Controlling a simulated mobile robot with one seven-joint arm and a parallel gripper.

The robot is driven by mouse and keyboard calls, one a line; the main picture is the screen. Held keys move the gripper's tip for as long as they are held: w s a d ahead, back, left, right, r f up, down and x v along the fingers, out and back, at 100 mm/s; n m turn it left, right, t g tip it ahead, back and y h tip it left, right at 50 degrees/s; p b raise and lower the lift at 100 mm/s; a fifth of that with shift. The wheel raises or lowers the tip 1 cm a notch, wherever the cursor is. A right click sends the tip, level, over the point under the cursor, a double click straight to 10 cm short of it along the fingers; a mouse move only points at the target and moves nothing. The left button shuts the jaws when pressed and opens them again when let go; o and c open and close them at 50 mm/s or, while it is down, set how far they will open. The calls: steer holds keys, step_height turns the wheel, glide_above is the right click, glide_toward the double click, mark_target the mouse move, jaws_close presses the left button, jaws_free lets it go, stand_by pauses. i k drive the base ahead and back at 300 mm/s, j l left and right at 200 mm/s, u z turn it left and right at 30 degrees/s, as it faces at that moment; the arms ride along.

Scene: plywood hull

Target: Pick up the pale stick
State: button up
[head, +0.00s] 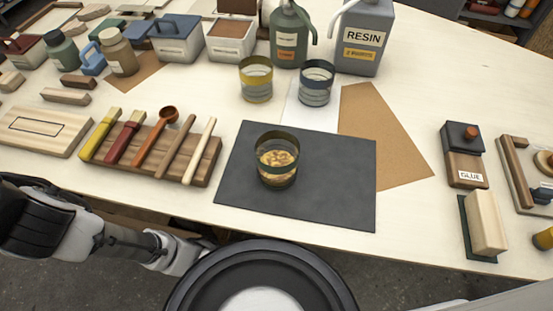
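The pale stick (199,150) is a slim cream-coloured rod at the right end of a brown wooden rack (208,168). It lies tilted across the rack, its upper end leaning to the right. A darker tan stick (176,147) rests just to its left, with a small gap between them. My arm (110,236) shows at the lower left, below the table's front edge. No gripper fingers can be made out, and nothing is seen touching the pale stick.
The rack also holds a wooden spoon (156,138), a red-handled brush (124,138) and a yellow-handled tool (100,134). A dark mat (340,190) with a glass cup (277,160) lies to the right. A pale board (40,145) lies left.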

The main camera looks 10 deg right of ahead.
mark_target(189, 174)
steer(key=l+u, duration=0.1)
steer(key=u, duration=1.45)
steer(key=k+l, duration=0.2)
steer(key=k, duration=0.15)
steer(key=k+l+u, duration=0.1)
steer(key=i+l, duration=0.1)
steer(key=l, duration=0.4)
